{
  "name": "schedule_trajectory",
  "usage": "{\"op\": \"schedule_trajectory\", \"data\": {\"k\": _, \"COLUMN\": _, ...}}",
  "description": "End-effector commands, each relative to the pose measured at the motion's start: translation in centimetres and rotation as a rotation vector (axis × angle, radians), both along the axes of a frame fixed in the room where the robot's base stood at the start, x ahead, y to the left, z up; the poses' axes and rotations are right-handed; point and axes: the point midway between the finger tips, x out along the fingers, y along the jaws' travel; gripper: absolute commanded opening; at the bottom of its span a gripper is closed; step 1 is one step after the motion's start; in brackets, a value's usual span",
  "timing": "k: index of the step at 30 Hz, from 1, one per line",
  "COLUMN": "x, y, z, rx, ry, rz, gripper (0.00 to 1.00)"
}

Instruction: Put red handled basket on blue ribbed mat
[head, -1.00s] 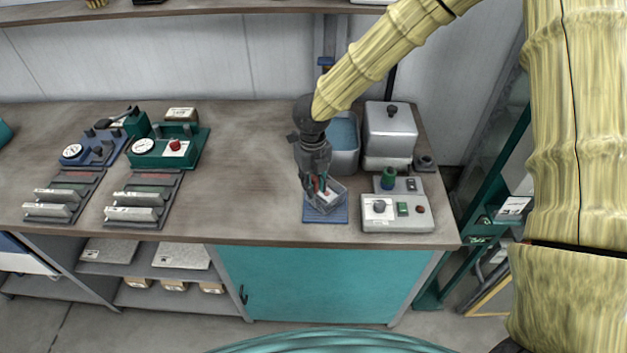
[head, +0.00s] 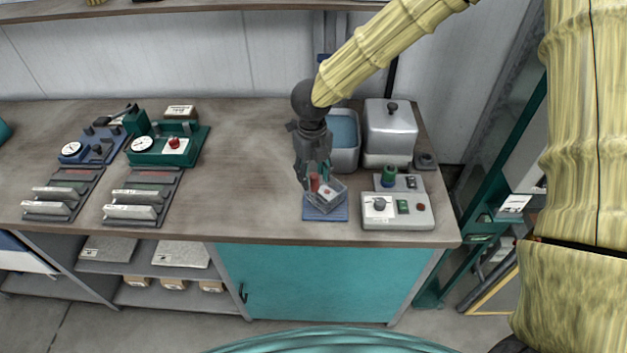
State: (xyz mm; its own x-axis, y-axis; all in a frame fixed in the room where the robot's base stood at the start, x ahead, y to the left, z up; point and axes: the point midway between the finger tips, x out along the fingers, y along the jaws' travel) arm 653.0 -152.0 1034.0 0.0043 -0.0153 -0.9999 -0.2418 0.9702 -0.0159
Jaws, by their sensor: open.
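The blue ribbed mat (head: 311,214) lies near the front edge of the workbench. The small grey basket (head: 326,203) stands on the mat, with red showing at its handle (head: 315,182) and a pale item with a red spot inside. My gripper (head: 315,176) points down just above the basket, with its fingers apart around the red handle. The fingers hide part of the handle and the basket's back side.
A grey control box (head: 398,212) stands close to the right of the mat. Behind are a water-filled tub (head: 345,146) and a lidded metal box (head: 390,135). The bench (head: 245,170) left of the mat is clear.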

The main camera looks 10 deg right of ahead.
Motion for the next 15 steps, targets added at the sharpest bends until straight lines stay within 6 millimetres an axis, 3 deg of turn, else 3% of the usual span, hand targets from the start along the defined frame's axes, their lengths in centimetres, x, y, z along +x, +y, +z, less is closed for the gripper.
{"op": "schedule_trajectory", "data": {"k": 9, "x": 0.1, "y": 0.1, "z": 5.7, "rx": 0.002, "ry": -0.004, "rz": -0.001, "gripper": 0.43}}
{"op": "schedule_trajectory", "data": {"k": 15, "x": 0.0, "y": 0.1, "z": 8.2, "rx": 0.000, "ry": -0.002, "rz": -0.001, "gripper": 0.43}}
